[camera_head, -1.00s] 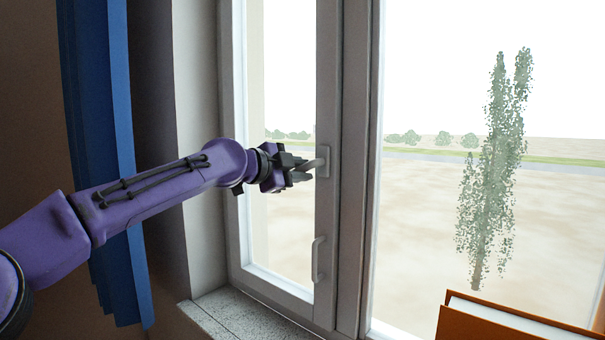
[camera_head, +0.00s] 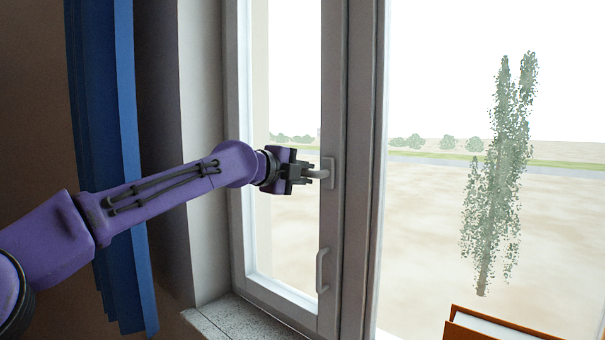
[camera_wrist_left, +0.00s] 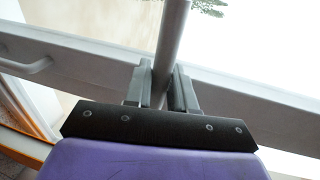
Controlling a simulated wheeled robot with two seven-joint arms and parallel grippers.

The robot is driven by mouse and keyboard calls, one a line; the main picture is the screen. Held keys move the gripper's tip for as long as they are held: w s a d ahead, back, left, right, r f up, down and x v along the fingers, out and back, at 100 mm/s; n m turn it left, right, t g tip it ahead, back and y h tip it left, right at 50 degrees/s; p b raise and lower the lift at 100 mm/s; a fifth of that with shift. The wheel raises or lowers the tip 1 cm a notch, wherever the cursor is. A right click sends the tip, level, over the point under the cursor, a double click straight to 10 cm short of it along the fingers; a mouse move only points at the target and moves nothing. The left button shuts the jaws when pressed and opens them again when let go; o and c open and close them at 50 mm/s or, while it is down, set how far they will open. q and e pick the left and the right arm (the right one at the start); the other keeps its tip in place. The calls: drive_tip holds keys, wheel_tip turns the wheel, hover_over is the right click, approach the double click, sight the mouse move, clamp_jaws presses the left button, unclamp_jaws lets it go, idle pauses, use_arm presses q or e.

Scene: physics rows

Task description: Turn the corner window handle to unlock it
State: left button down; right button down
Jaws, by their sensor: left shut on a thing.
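The grey window handle (camera_head: 319,174) sits on a plate on the stile of the left window sash (camera_head: 333,120). Its lever sticks out to the left, roughly level. My left gripper (camera_head: 306,174) is shut on the lever, and its fingers cover the lever's free end in the head view. In the left wrist view the handle (camera_wrist_left: 172,40) runs as a grey bar between the two fingers of my left gripper (camera_wrist_left: 163,88). My right gripper is in no view.
A fixed pull handle (camera_head: 321,271) is lower on the same sash. A blue curtain (camera_head: 105,120) hangs at the left, behind my left arm. A stone sill (camera_head: 240,320) lies below. An orange book (camera_head: 480,328) is at the bottom right.

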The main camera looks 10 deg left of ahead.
use_arm(q)
drive_tip(key=shift+r, duration=0.1)
drive_tip(key=c, duration=1.2)
unclamp_jaws()
drive_tip(key=shift+c, duration=0.2)
drive_tip(key=shift+o, duration=0.8)
drive_tip(key=shift+w, duration=0.25)
drive_tip(key=b+v, duration=0.5)
drive_tip(key=v, duration=0.5)
drive_tip(key=shift+s, duration=0.3)
